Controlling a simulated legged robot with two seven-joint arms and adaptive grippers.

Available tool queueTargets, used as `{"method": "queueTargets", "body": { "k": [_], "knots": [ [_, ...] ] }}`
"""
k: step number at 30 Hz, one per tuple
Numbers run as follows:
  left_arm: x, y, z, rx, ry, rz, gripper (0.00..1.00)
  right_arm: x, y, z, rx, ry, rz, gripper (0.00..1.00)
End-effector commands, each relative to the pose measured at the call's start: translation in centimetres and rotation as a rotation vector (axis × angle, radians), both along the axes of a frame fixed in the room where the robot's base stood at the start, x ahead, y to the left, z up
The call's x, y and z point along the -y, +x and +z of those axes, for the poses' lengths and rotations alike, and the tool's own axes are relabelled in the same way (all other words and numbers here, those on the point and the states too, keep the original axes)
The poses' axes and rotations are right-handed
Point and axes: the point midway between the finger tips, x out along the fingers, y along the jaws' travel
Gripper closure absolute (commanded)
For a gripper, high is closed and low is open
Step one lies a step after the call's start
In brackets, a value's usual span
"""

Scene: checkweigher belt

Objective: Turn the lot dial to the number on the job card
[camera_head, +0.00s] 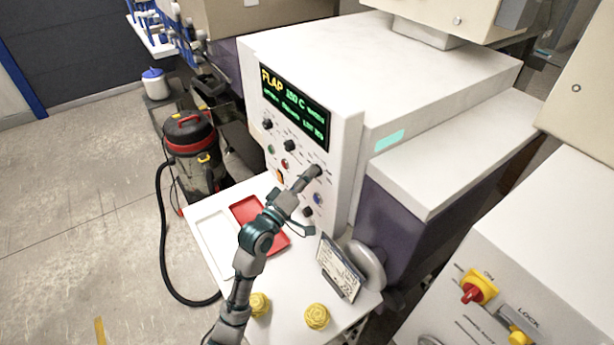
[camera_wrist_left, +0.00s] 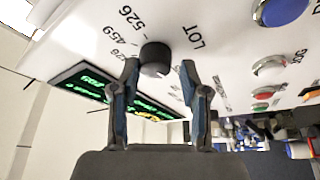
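The lot dial (camera_wrist_left: 155,57) is a black round knob on the white panel, labelled LOT, with 526, 459 and other numbers printed around it. My left gripper (camera_wrist_left: 160,68) is open, one finger on each side of the dial, with a gap visible beside the knob. I cannot tell which number the dial points to. In the head view, my left gripper (camera_head: 312,173) is at the machine's front panel and hides the dial. The job card (camera_head: 340,268) stands tilted on the white shelf; its print is too small to read. My right gripper is out of view.
A lit green display (camera_head: 294,107) sits above other knobs and buttons on the panel. A red tray (camera_head: 247,208) lies under my left arm. Yellow knobs (camera_head: 317,316) stand near the shelf's front edge. A vacuum cleaner (camera_head: 190,150) stands at left.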

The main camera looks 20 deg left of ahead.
Motion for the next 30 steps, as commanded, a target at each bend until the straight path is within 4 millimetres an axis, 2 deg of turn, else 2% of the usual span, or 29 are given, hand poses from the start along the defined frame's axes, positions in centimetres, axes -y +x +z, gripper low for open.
{"method": "queueTargets", "body": {
  "k": [1,3,4,17,30],
  "knots": [
    [0.0,0.1,-0.2,-0.005,0.002,0.002,0.78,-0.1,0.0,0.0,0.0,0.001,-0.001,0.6],
    [0.1,0.1,-0.2,-0.007,0.002,0.001,0.95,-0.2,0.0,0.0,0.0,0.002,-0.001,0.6],
    [0.2,0.1,-0.2,-0.008,0.003,0.0,1.0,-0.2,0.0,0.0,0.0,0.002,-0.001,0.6],
    [0.3,0.2,-0.7,-0.009,0.016,-0.005,1.0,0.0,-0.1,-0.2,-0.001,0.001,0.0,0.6],
    [0.2,0.4,-1.4,0.113,0.239,-0.005,1.0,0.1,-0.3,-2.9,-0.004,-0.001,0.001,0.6]
  ]
}}
